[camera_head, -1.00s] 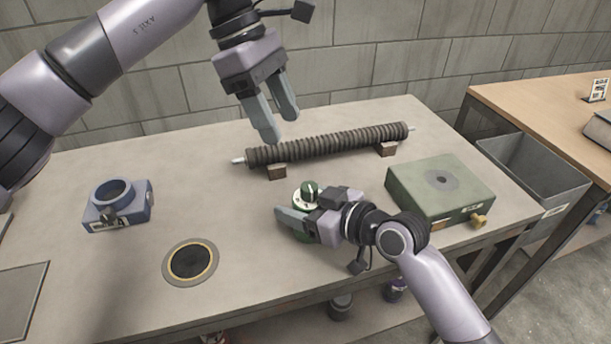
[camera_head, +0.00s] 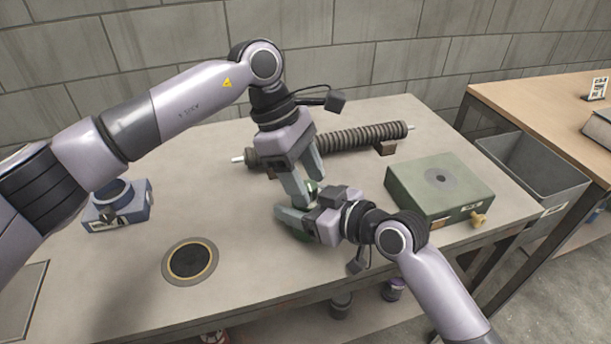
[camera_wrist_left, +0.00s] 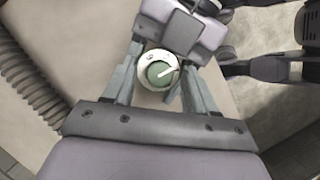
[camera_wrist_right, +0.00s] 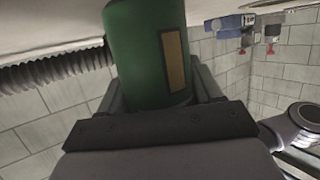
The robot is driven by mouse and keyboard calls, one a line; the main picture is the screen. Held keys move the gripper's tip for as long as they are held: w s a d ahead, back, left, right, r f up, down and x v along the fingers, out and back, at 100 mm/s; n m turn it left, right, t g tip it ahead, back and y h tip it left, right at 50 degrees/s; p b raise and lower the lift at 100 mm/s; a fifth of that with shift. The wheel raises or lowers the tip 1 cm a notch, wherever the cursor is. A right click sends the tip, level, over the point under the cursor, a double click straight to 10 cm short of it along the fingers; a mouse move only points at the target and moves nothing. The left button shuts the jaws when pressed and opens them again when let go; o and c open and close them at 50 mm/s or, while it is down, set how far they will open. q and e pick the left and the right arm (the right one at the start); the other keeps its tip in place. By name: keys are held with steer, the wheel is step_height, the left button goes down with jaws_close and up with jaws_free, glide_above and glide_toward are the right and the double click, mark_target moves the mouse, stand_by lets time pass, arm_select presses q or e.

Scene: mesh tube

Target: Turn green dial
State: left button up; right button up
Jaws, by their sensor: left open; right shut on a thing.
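The green dial (camera_wrist_left: 161,73), a round knob with a white pointer line on a white-ringed top, shows in the left wrist view between the fingers of my left gripper (camera_wrist_left: 160,82). In the head view my left gripper (camera_head: 304,200) points down over it and hides most of it. The fingers stand open on either side of the dial, and I cannot tell whether they touch it. My right gripper (camera_head: 292,228) is shut on the green cylindrical body (camera_wrist_right: 146,55) below the dial, which fills the right wrist view and has a tan strip.
A ribbed dark tube (camera_head: 350,138) on wooden blocks lies behind the grippers. A green box (camera_head: 438,186) stands right, a blue fixture (camera_head: 128,212) left. A round black-centred plate (camera_head: 190,262) lies at front left. A grey bin (camera_head: 535,170) stands beside the table.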

arm_select(q)
jaws_close()
steer(key=shift+s+n+t, duration=0.1)
steer(key=shift+n+t, duration=0.8)
steer(key=shift+n, duration=1.5)
jaws_free()
steer(key=shift+s+r, duration=0.1)
